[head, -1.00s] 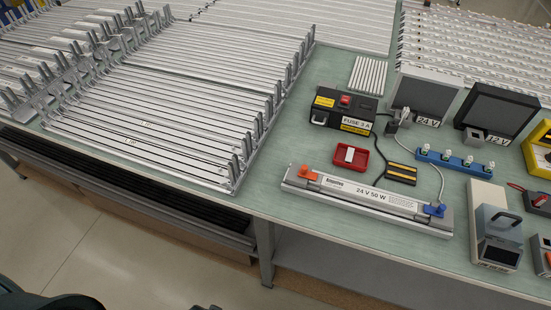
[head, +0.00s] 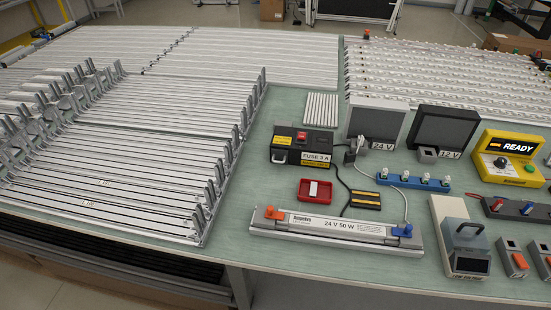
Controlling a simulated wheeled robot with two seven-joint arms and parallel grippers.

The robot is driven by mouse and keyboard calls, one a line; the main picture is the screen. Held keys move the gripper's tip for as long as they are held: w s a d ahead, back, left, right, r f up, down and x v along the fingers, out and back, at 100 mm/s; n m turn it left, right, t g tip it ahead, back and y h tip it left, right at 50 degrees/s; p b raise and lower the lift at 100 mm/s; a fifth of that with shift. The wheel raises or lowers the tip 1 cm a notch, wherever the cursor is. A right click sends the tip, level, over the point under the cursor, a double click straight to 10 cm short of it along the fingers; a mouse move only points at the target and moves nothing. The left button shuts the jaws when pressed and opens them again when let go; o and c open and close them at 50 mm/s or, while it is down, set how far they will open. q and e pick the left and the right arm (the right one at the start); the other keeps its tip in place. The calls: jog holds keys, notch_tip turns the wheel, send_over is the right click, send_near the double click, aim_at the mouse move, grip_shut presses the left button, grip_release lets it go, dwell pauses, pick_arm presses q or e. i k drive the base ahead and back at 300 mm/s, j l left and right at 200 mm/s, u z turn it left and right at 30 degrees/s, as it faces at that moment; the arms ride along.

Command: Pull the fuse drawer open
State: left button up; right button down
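The black fuse box (head: 322,137) stands on the green bench top right of the long rails. A white "FUSE 3 A" label (head: 317,157) is on its front. Left of the label, a small pale handle (head: 280,156) shows on the front face, and the front looks flush. A red switch (head: 301,136) and a yellow label sit on the box's left part. Neither of my grippers is in view.
A red tray (head: 315,191) lies in front of the box, beside a black and yellow block (head: 366,200) and cables. A 24 V 50 W bar (head: 335,230) lies along the front edge. The 24 V screen (head: 377,118) stands right of the box. Rails (head: 130,155) fill the left.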

aim_at(278, 156)
jog(key=k+j+z, duration=0.1)
jog(key=j, duration=0.4)
jog(key=j+z, duration=0.1)
jog(key=j, duration=0.35)
jog(key=k+j+z, duration=0.1)
jog(key=j, duration=0.35)
jog(key=k+j+z, duration=0.1)
jog(key=j, duration=0.4)
jog(key=k, duration=0.1)
